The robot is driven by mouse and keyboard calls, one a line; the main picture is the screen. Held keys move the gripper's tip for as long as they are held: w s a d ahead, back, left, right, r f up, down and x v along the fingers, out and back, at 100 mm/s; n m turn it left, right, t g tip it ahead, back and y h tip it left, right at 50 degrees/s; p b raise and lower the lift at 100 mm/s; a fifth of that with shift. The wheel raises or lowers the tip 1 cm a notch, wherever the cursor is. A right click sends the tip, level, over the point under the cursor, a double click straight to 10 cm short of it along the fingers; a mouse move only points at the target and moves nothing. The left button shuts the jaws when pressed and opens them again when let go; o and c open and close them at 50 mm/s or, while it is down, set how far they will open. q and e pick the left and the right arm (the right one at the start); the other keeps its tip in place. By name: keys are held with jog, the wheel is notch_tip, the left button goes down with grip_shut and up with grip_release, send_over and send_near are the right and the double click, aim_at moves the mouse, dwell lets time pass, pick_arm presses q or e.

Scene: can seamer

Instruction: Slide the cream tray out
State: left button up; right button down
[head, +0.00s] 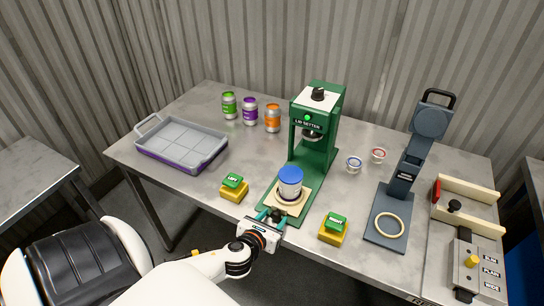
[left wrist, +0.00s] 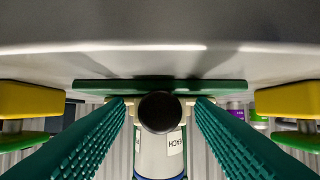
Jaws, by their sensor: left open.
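The cream tray (head: 301,206) lies on the green base of the lid setter (head: 318,130), in front of its column. A can with a blue lid (head: 290,181) stands upright on the tray. My left gripper (head: 269,215) is at the tray's front edge with its teal fingers pointing toward it. In the left wrist view, a round black knob (left wrist: 160,112) sits between the open fingers of my left gripper (left wrist: 161,118), with a gap on each side. The can (left wrist: 160,160) shows behind the knob, and the tray is mostly hidden there. My right gripper is not in view.
Yellow blocks with green buttons stand left (head: 234,188) and right (head: 333,228) of the base.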

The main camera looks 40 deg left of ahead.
pick_arm(q)
jog(key=b+v, duration=0.1)
jog(key=v, duration=1.1)
jog(key=shift+f, duration=0.15)
